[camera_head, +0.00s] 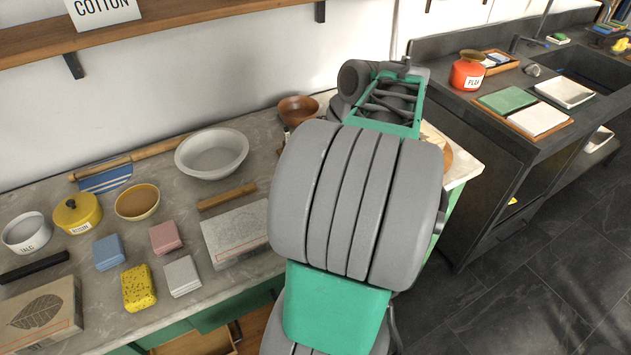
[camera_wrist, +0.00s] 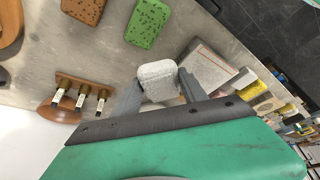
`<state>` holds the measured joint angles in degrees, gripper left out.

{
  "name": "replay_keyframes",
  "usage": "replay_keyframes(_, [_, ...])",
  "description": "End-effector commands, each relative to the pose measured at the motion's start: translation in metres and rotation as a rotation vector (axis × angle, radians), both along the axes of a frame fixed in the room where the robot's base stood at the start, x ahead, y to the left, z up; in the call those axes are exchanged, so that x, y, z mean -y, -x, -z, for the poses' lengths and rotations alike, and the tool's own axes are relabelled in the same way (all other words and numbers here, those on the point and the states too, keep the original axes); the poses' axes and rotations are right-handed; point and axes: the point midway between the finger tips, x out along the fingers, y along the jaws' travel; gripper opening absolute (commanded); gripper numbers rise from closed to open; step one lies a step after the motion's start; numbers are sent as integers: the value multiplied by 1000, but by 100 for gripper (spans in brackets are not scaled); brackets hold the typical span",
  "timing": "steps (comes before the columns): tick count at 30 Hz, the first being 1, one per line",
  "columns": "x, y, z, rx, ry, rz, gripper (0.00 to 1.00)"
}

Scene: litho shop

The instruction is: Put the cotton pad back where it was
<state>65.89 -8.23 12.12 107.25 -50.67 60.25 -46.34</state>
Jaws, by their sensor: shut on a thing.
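A white, rounded cotton pad (camera_wrist: 158,82) is held between the two fingers of my gripper (camera_wrist: 157,90) in the wrist view. The fingers are shut on its sides, and it appears to be above the grey counter. In the camera_head view my arm hides the gripper and the held pad. A white card reading COTTON (camera_head: 104,9) stands on the wooden shelf (camera_head: 185,17) on the wall at upper left.
The counter (camera_head: 75,272) holds a yellow ROSIN pot (camera_head: 77,213), a TALC bowl (camera_head: 26,234), a pale basin (camera_head: 212,153), several sponges and blocks. The wrist view shows a green sponge (camera_wrist: 147,24), a stone slab (camera_wrist: 207,66) and a wooden rack of small bottles (camera_wrist: 80,96).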

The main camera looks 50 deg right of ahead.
Motion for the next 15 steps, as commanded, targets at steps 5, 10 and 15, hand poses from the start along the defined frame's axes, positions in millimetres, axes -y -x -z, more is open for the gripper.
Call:
replay_keyframes(5, [22, -7, 10, -1, -2, -16, 12])
replay_keyframes(10, [58, -39, 30, -2, -4, -14, 12])
replay_keyframes(15, [87, -65, 64, -3, -4, -12, 12])
